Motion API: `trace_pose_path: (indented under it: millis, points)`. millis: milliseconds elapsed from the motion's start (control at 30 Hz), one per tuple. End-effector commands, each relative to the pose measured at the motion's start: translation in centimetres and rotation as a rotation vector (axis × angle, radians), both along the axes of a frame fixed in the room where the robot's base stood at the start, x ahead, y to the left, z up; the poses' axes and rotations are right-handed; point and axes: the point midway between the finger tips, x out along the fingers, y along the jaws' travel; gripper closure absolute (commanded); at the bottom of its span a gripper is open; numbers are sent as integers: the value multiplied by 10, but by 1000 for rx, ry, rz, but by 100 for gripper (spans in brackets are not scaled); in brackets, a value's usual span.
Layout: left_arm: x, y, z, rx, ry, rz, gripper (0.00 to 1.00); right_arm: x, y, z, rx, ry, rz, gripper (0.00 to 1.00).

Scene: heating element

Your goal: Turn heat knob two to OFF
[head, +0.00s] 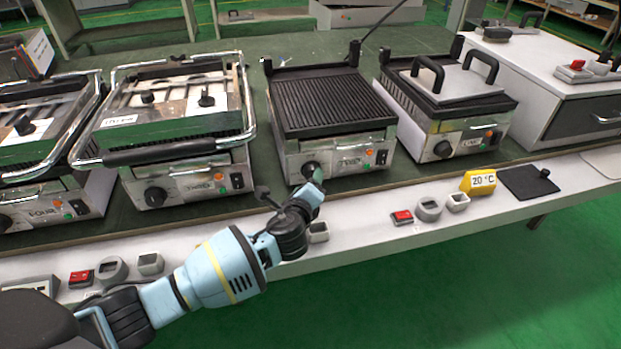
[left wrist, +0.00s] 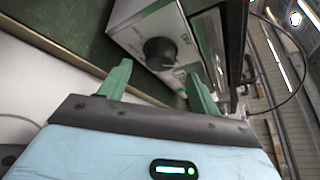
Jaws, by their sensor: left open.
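The second grill from the right, labelled TWO (head: 335,135), has a ribbed dark plate and a black heat knob (head: 310,169) at the left of its front panel. My left gripper (head: 318,181) is right in front of this panel, close to the knob. In the left wrist view the knob (left wrist: 160,53) sits ahead of and between the two green fingers of my open left gripper (left wrist: 157,74). The fingers appear short of the knob, though contact is hard to judge. The knob's setting marks are too small to read. My right gripper is not in view.
Grill ONE (head: 450,110) stands to the right, and two lidded grills (head: 175,125) with bar handles stand to the left. Small devices, a red switch (head: 402,217) and a yellow 20 °C display (head: 478,182) line the white front ledge (head: 375,231).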

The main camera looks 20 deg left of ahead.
Motion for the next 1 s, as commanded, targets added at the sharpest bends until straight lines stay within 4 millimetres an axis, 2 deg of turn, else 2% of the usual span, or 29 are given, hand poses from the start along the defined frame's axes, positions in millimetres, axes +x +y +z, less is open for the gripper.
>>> trace_pose_path:
  millis: [100,300,700,767,1000]
  points:
    - [16,3,-6,-1,1,1,37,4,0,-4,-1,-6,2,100]
    - [34,5,-10,-1,0,0,37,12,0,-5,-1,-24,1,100]
    - [40,7,-11,-1,0,0,37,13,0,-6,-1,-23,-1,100]
    - [40,7,-11,-1,0,0,42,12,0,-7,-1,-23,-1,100]
    - [40,7,-11,-1,0,0,74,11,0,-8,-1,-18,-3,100]
